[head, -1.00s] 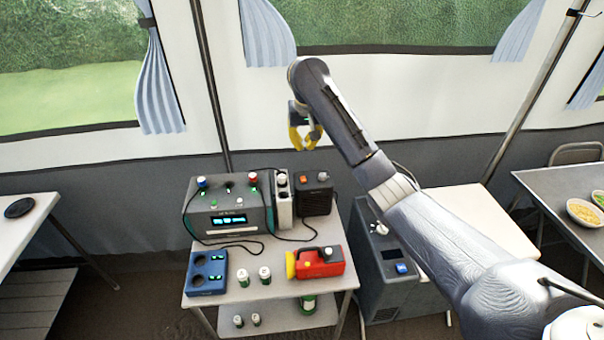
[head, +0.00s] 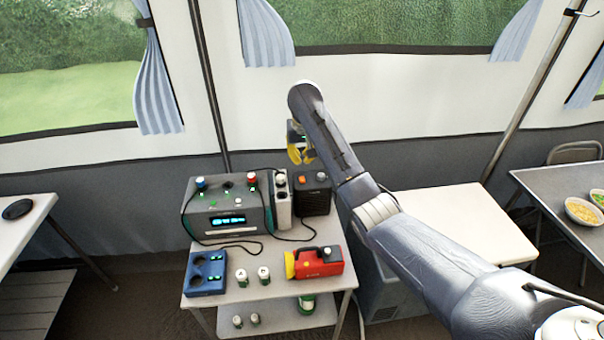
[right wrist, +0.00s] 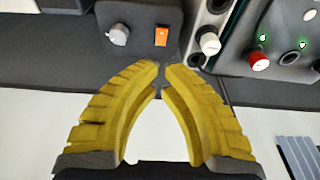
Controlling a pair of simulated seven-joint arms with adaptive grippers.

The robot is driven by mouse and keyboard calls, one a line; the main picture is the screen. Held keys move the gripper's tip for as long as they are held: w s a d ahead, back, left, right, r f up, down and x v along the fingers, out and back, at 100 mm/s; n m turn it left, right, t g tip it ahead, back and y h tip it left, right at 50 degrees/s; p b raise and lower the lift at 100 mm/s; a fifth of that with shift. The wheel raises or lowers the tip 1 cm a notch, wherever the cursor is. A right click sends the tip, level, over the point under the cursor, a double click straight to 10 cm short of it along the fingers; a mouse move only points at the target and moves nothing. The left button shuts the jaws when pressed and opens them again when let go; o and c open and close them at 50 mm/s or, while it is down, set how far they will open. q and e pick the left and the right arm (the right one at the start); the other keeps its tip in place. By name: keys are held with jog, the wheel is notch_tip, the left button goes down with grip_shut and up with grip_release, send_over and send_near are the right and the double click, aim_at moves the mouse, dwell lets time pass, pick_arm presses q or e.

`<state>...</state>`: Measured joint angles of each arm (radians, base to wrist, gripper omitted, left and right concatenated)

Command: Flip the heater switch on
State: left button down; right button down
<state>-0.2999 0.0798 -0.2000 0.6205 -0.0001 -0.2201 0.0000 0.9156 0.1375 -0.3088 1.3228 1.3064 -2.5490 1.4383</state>
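The heater (head: 314,196) is a small black box at the back right of the cart top. Its orange switch (head: 301,179) faces up, beside a grey knob (head: 321,176). In the right wrist view the orange switch (right wrist: 161,36) and the knob (right wrist: 119,34) lie beyond the fingertips, apart from them. I cannot tell whether the switch is on. My right gripper (head: 301,158) has yellow fingers and hangs above and behind the heater. In the right wrist view its fingertips (right wrist: 161,66) come together with nothing between them. My left gripper is out of view.
Left of the heater stand a white slim unit (head: 283,205) and a grey power station (head: 228,215) with knobs and cables. A dark cooler stands right of the cart, partly behind my arm.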

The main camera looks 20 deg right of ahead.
aim_at(302, 178)
jog(key=x, duration=0.5)
jog(key=shift+s+f, duration=0.3)
jog(key=shift+s, duration=0.05)
jog(key=shift+s+f, duration=0.1)
jog(key=shift+f, duration=0.85)
jog(key=shift+s+a+f, duration=0.1)
jog(key=shift+s+f, duration=0.1)
jog(key=shift+f, duration=0.3)
jog(key=shift+r, duration=0.1)
jog(key=shift+w, duration=0.15)
